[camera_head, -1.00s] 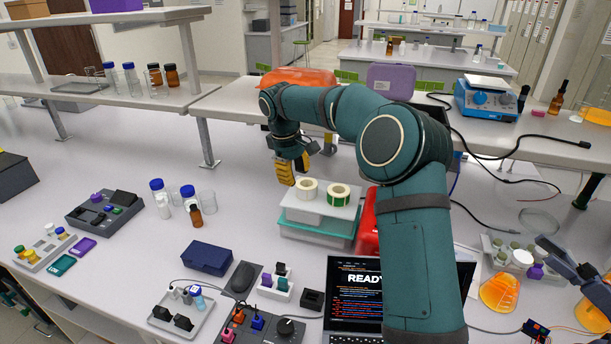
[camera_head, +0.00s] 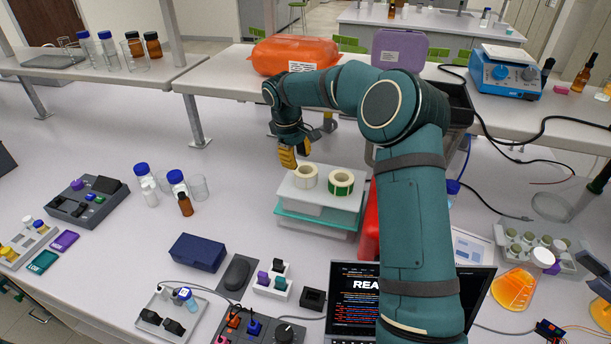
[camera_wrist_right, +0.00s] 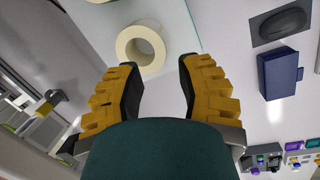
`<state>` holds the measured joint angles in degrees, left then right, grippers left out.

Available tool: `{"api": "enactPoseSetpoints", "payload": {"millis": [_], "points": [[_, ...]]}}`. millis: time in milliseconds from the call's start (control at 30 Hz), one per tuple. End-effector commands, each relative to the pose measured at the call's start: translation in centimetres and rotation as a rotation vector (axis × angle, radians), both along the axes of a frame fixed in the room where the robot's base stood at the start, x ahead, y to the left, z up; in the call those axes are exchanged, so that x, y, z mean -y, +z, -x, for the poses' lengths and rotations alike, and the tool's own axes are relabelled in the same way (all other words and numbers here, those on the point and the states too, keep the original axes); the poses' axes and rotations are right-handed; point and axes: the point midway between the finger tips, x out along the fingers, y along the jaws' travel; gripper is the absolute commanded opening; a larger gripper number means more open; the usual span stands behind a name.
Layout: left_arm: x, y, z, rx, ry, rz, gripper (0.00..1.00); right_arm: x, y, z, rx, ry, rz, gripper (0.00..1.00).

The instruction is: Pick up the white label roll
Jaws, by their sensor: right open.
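The white roll (camera_wrist_right: 128,45) shows just beyond the fingertips, nearer the left finger. My left gripper is not in view.
The green-core roll is very close to the white one. A red object (camera_head: 369,230) stands right of the block, partly behind my right arm. A dark blue box (camera_head: 198,252) and bottles stand left.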

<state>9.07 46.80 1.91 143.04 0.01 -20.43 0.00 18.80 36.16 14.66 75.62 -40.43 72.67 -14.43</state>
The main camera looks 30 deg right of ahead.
Motion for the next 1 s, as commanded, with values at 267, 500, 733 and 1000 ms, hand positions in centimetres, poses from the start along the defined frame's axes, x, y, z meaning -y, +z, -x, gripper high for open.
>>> {"api": "enactPoseSetpoints", "payload": {"millis": [267,500,733,1000], "points": [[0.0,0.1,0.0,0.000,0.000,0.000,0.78,0.3,-1.8,0.0,0.000,0.001,0.000,0.36],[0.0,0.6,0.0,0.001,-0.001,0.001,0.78,0.8,-4.5,-0.4,-0.003,-0.001,-0.002,0.36],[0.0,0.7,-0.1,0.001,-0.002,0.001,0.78,1.1,-6.7,-0.3,0.002,0.000,-0.001,0.36],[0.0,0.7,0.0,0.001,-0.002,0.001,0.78,1.1,-6.7,-0.3,0.002,0.000,-0.001,0.08]]}}
